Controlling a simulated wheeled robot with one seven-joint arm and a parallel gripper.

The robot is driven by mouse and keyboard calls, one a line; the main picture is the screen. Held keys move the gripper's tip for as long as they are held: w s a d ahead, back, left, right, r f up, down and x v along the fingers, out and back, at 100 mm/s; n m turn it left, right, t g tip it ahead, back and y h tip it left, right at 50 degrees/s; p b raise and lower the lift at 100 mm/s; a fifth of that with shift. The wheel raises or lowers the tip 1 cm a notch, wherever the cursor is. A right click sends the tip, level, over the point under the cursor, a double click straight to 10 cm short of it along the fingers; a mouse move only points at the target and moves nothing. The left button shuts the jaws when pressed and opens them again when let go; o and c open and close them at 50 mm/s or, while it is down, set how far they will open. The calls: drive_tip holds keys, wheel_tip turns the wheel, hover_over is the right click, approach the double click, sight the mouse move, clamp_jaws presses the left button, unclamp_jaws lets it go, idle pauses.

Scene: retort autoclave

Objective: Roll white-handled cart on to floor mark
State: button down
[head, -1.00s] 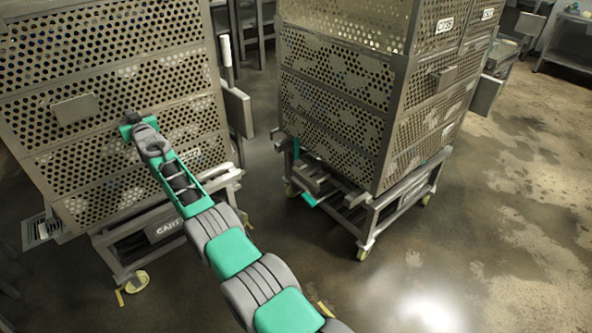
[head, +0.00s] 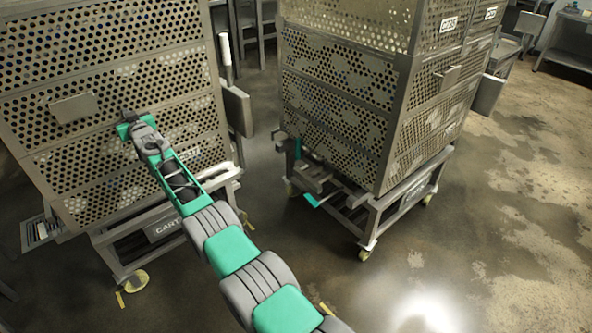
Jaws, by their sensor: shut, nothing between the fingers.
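The cart with a white upright handle (head: 224,48) stands at the left. Its low frame (head: 112,255), with a plate reading "CART", carries a tall stack of perforated metal baskets (head: 60,175). My gripper (head: 126,117) is shut and empty, in front of the stack's near face, right of a small square plate (head: 76,108). I cannot tell whether it touches the baskets. Short yellow strips on the floor lie by the cart's near wheel (head: 120,299) and by my arm (head: 326,309); I cannot tell whether they belong to the floor mark.
A second cart (head: 368,236) with a perforated stack (head: 345,95) stands to the right, with teal parts (head: 314,200) low on its frame. A gap of floor separates the carts. Open stained floor (head: 500,240) lies at the right. A table (head: 565,40) stands at the back right.

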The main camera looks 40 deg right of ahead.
drive_tip(key=shift+w+d, duration=0.4)
idle(0.4)
